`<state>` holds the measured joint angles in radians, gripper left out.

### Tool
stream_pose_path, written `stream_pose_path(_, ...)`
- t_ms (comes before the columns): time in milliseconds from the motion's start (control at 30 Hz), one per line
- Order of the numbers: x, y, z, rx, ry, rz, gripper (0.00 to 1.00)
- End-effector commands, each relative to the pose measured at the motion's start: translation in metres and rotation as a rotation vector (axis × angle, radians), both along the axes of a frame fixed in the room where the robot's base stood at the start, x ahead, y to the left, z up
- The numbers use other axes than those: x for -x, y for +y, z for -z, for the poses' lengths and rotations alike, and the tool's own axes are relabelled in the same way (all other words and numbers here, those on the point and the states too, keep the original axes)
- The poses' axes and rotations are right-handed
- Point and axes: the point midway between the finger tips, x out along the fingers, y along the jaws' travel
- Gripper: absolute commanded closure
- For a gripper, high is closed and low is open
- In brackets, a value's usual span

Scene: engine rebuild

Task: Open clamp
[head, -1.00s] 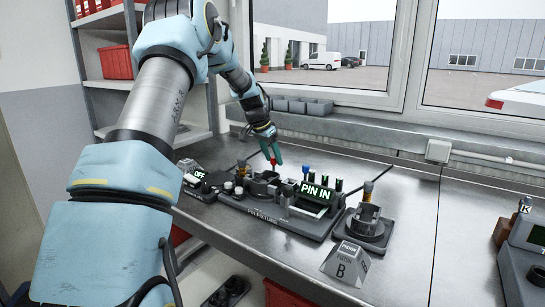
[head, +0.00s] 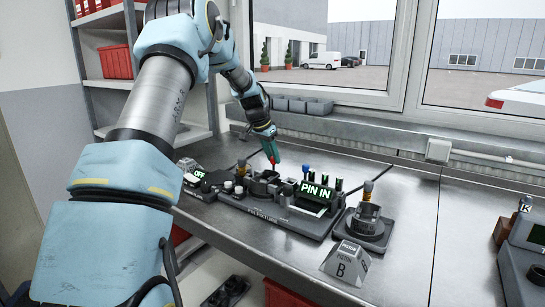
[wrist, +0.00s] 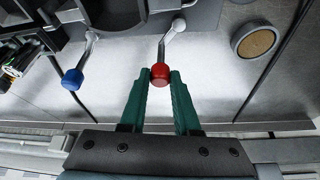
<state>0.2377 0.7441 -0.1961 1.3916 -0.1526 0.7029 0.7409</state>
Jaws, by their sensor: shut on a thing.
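The clamp shows in the wrist view as a grey metal lever (wrist: 176,32) with a red knob (wrist: 160,75) on its end. My gripper (wrist: 160,82) has its green fingers on either side of the red knob and is shut on it. In the head view my gripper (head: 273,160) is at the back of the pin fixture (head: 270,218), with the red knob just visible at its tips. The fixture's display (head: 315,190) reads "PIN IN". How the lever joins the fixture is hard to make out.
A second lever with a blue knob (wrist: 72,79) stands left of my gripper in the wrist view. A round cup (wrist: 257,40) stands to the right. The bench's right part is mostly clear.

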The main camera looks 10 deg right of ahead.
Motion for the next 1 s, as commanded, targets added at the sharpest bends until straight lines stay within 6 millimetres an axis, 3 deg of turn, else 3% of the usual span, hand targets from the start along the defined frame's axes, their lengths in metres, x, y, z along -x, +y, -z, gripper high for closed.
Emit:
stream_pose_path(267, -0.005, -0.001, 0.001, -0.002, -0.001, -0.151, 1.0)
stream_pose_path(1000, -0.028, 0.011, -0.001, -0.002, -0.004, -0.844, 1.0)
